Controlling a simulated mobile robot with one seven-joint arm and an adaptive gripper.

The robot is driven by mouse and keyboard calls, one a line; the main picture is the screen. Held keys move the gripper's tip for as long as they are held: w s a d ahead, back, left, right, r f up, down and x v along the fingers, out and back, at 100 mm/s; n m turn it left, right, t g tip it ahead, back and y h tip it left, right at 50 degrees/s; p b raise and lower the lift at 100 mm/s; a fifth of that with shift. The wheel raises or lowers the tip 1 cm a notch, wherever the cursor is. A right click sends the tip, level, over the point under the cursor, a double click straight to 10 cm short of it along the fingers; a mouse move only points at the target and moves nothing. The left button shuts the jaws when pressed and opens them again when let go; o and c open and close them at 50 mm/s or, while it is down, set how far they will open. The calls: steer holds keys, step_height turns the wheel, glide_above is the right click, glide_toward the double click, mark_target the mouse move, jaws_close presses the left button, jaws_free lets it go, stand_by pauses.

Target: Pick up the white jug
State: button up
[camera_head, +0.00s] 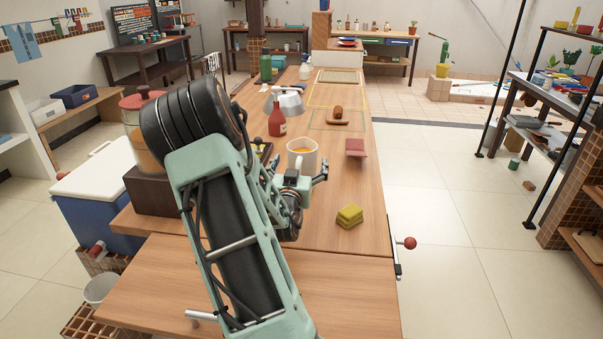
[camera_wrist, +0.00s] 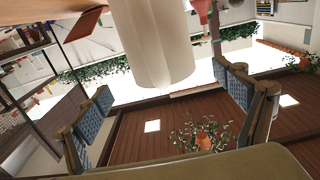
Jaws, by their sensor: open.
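The white jug (camera_head: 302,149) stands upright on the long wooden table, with something orange-yellow inside. My gripper (camera_head: 298,172) is just on the near side of it, low over the table, and partly covers its lower part. In the wrist view the picture is turned over, and the jug (camera_wrist: 152,45) shows as a plain white body at the top centre. The open blue-padded fingers (camera_wrist: 170,98) are spread to its left and right. The jug lies ahead of them, and I see no contact. Whether it has a handle is hidden or unclear.
A board with a brown item (camera_head: 338,114) lies farther back. The table's right front is mostly clear.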

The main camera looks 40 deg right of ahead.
steer(key=shift+x, duration=3)
steer(key=shift+w+a+f, duration=0.1)
steer(key=shift+w+f, duration=0.05)
steer(key=c, duration=2)
steer(key=shift+c, duration=0.7)
steer(key=shift+r, duration=0.2)
